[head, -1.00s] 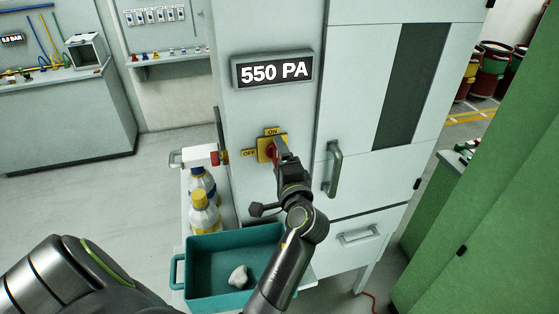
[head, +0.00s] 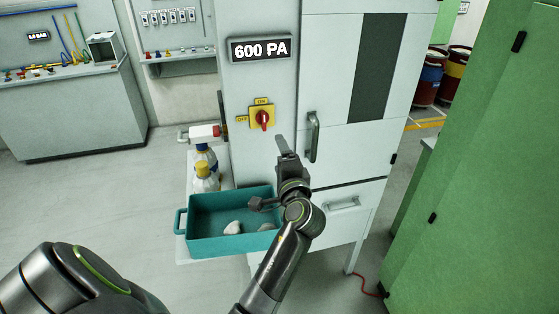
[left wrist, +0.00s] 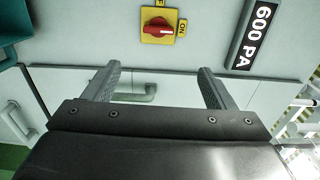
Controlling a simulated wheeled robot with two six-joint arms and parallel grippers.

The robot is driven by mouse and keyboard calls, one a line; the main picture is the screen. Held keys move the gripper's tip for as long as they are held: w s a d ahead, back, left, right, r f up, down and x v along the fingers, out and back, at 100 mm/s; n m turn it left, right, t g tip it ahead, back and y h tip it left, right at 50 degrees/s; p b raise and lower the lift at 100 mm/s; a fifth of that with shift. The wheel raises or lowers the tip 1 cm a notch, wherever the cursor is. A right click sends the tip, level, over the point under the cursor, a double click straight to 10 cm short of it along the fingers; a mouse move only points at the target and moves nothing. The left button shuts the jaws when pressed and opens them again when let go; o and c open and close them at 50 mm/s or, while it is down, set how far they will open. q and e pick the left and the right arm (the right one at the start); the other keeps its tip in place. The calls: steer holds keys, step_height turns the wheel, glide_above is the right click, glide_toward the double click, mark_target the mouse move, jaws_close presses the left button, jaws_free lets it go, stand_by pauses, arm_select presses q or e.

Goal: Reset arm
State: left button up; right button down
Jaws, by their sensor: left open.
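My left gripper (head: 285,150) is open and empty in the head view, just below and right of the red rotary switch (head: 264,118) and apart from it. The switch sits on a yellow plate on the pale cabinet (head: 340,150), and its red handle points up towards ON. In the left wrist view the two open fingers (left wrist: 158,75) stand wide apart, with the red switch (left wrist: 158,32) beyond them, its handle towards ON. The display (head: 262,49) above reads 600 PA. My right gripper is not in view.
A teal bin (head: 205,243) with pale lumps stands on a shelf below my left gripper. Spray bottles (head: 205,170) stand behind it. A door handle (head: 314,136) is right of the gripper. A green cabinet (head: 470,200) fills the right; floor at left is clear.

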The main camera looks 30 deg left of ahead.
arm_select(q)
steer(key=s+a+f+n+g+h, duration=0.2)
steer(key=s+f+n+g+h, duration=0.1)
steer(key=s+f, duration=0.45)
steer(key=s+a+f+n+g+h, duration=0.2)
steer(key=s+f+n, duration=0.1)
steer(key=s+f, duration=0.45)
steer(key=s+d+f+n+g+h, duration=0.2)
steer(key=s+d+f+h, duration=0.1)
steer(key=s, duration=0.6)
steer(key=s+d+f+n+g+h, duration=0.1)
steer(key=s+d+f+g+h, duration=0.15)
steer(key=s, duration=0.65)
step_height(320, 180, down, 34)
steer(key=s+h+b, duration=0.1)
steer(key=b, duration=0.7)
steer(key=s+f+g+b, duration=0.1)
steer(key=s+f+b, duration=0.2)
steer(key=s+f, duration=0.4)
steer(key=s+f+g+b, duration=0.1)
steer(key=s+f+b, duration=0.2)
steer(key=s+f, duration=0.4)
step_height(320, 180, down, 6)
steer(key=shift+s+d+f, duration=0.2)
steer(key=shift+d, duration=0.15)
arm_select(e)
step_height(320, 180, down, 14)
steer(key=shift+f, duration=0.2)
